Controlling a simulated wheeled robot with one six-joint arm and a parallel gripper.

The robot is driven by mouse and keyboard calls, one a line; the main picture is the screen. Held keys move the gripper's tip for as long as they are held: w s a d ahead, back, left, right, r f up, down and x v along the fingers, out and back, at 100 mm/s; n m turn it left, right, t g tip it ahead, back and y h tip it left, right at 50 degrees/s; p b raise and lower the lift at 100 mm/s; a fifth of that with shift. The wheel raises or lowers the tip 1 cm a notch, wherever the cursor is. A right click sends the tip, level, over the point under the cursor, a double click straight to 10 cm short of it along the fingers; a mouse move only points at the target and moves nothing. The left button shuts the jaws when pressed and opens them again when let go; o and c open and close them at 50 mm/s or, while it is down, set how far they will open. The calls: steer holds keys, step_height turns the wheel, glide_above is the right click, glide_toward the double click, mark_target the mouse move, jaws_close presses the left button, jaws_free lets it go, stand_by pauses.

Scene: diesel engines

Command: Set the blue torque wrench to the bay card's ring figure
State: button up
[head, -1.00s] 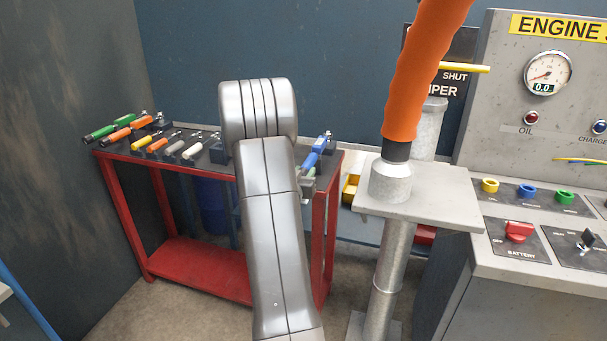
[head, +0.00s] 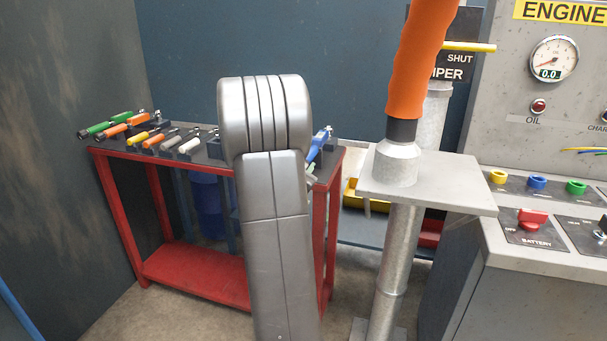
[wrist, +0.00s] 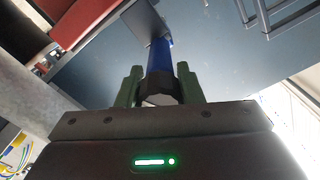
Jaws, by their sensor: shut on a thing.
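The blue torque wrench (head: 319,144) stands out at the right end of the red tool bench, partly hidden behind my arm in the head view. In the wrist view my gripper (wrist: 158,88) has its two green fingers on either side of the dark end of the blue wrench (wrist: 160,57) and is shut on it. In the head view the fingers show only as a small pale green bit beside the arm. The wrench's scale cannot be read. I cannot make out a bay card in these frames.
The red bench (head: 200,271) holds green, orange, yellow and grey-handled tools at its left. A grey post with a flat plate (head: 430,186) and an orange hose (head: 420,65) stands right of my arm. The engine panel (head: 510,100) is at far right.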

steer(key=shift+m+b, duration=0.8)
steer(key=shift+m, duration=0.2)
steer(key=o, duration=1)
steer(key=shift+c, duration=0.2)
steer(key=v, duration=1.4)
steer(key=shift+w, duration=0.1)
